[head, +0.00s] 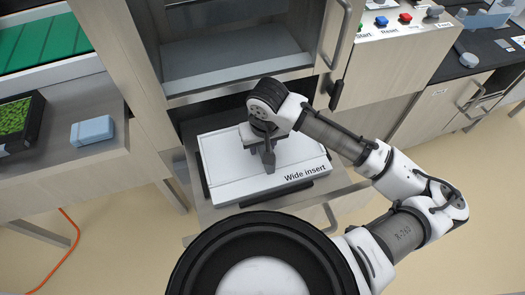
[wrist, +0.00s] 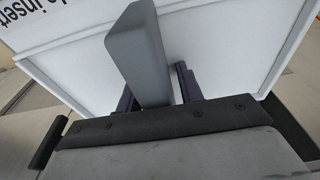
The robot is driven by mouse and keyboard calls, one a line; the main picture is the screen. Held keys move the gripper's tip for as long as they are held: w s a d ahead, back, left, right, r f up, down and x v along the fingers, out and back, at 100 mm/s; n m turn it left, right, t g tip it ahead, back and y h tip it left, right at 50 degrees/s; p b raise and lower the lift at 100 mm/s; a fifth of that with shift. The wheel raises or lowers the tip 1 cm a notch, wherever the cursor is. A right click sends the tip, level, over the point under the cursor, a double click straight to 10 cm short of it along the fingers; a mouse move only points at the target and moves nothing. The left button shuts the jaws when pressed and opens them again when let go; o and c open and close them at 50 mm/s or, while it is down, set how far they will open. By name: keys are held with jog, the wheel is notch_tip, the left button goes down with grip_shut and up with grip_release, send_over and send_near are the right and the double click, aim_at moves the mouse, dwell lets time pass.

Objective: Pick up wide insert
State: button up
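The wide insert (head: 235,172) is a flat white tray-like piece with "Wide insert" printed on its front edge. It lies on a pulled-out drawer or shelf below the machine opening. A grey upright handle (wrist: 140,55) stands on it and also shows in the head view (head: 269,162). My gripper (wrist: 158,88) is down at the insert, with its two dark fingers on either side of the handle. A thin gap shows beside the right finger, so it looks open around the handle. The left finger's contact is partly hidden behind the handle.
The drawer (head: 200,212) sticks out below the machine's open chamber (head: 230,60). A light blue block (head: 92,131) and a black tray of green pieces (head: 15,118) are on the left counter. A panel with coloured buttons (head: 405,18) is at the upper right. Floor is clear at lower right.

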grip_shut()
